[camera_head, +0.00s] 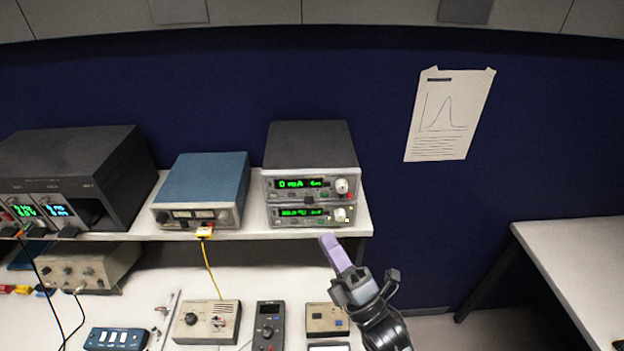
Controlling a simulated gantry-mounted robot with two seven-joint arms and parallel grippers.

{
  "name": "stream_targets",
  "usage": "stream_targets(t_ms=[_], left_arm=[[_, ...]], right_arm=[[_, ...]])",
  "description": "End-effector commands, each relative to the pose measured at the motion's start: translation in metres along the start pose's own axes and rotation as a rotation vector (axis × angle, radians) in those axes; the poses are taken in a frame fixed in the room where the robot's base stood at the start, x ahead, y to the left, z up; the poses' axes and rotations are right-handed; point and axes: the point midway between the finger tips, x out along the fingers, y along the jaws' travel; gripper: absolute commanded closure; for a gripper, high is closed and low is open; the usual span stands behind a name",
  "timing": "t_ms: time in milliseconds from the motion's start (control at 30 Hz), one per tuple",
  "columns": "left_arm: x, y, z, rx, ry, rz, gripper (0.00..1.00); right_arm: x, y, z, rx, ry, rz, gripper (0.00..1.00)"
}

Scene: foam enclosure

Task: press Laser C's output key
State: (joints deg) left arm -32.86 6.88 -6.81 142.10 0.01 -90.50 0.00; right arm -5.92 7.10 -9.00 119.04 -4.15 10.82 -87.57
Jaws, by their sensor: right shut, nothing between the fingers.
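No Laser C label is readable in the head view. A stack of two bench units stands at the right end of the shelf. The upper unit (311,186) shows a green "0 mA" readout and has a white knob and small buttons. The lower unit (311,215) has a similar green readout and knob. I cannot tell which button is the output key. My right gripper (331,243), with purple fingers, is shut and empty. In the picture its tips are just below the lower unit's front, near the shelf edge; contact cannot be told. My left gripper is not in view.
A blue-topped meter box (203,188) and a large black rack (75,175) share the shelf (255,227). Below lie a beige box (206,322), a dark handheld unit (269,326) and a small tan box (326,319). A yellow cable hangs from the blue-topped box.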

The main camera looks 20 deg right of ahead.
Motion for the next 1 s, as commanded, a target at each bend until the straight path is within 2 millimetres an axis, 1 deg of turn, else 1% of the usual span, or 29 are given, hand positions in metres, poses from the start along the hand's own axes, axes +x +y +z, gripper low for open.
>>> stream_targets(t_ms=[133, 567, 767, 1000], left_arm=[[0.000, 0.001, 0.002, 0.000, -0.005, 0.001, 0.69], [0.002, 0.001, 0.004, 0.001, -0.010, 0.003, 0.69], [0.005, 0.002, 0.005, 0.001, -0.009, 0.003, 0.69], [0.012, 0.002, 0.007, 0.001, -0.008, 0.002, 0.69]], right_arm=[[0.001, 0.002, 0.000, -0.006, 0.001, 0.008, 1.00], [0.004, 0.000, 0.002, -0.006, 0.001, 0.008, 1.00], [0.015, -0.009, 0.010, -0.007, 0.001, 0.008, 1.00], [0.036, -0.024, 0.025, -0.006, 0.001, 0.008, 1.00]])
